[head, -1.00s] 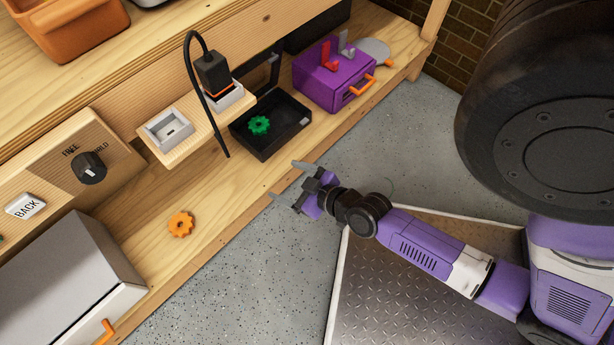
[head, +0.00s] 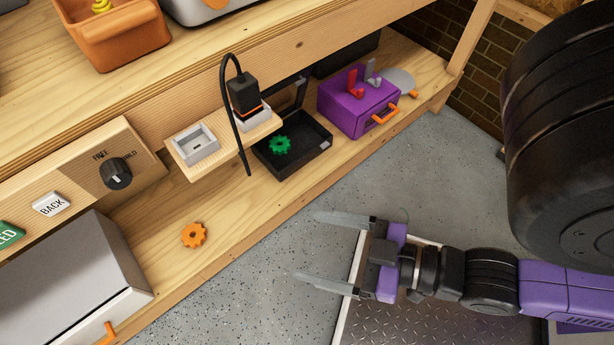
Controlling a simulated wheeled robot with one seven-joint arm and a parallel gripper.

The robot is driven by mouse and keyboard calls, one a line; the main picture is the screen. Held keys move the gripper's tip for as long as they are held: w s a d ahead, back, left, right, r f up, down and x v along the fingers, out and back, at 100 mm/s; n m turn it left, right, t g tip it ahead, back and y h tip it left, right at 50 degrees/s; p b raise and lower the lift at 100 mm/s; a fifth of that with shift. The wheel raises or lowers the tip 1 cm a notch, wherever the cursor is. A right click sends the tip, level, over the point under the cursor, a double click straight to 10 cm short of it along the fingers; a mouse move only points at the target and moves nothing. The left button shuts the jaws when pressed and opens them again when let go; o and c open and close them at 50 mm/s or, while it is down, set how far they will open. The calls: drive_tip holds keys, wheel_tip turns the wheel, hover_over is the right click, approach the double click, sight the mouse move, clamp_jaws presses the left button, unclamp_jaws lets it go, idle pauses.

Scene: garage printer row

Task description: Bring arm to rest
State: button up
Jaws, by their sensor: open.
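My gripper (head: 322,250) is open and empty in the head view. Its two grey fingers point left and stand apart over the floor in front of the workbench. My arm reaches in from the right edge, purple and black, and touches nothing that I can see. The wooden workbench shelf (head: 235,262) lies to the left of the fingers, with a gap between.
An orange gear (head: 194,235) lies on the shelf. A green gear (head: 279,145) sits in a black open tray (head: 318,160). A purple box (head: 350,116) with an orange handle stands near the shelf's right end. A grey box (head: 75,280) stands at the left. Floor (head: 400,180) beside the bench is clear.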

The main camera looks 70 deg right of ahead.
wheel_tip(320, 180, up, 28)
drive_tip(key=p, duration=2.8)
